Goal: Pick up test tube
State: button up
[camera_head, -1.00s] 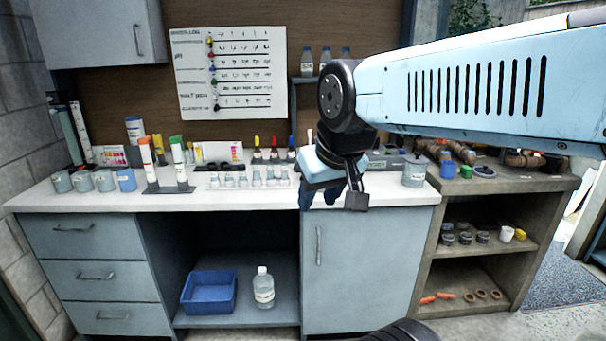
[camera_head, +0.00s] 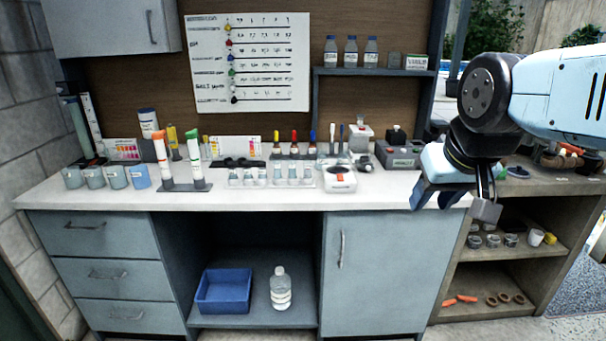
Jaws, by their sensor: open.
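Two upright white tubes, one with an orange cap (camera_head: 160,153) and one with a green cap (camera_head: 194,155), stand in a dark holder (camera_head: 186,188) on the left of the white counter. Small clear vials (camera_head: 262,175) stand in a clear rack near the counter's middle. I cannot tell which of these is the test tube. My gripper (camera_head: 456,200) is open and appears empty, at the counter's right end, far to the right of the tubes and vials. My arm hides part of the right shelf unit.
Several grey-blue cups (camera_head: 94,177) stand at the left of the counter (camera_head: 400,190). A blue bin (camera_head: 224,291) and a bottle (camera_head: 280,288) sit below.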

aim_at(308, 163)
jog(key=z, duration=0.1)
jog(key=i, duration=1)
jog(key=u, duration=0.1)
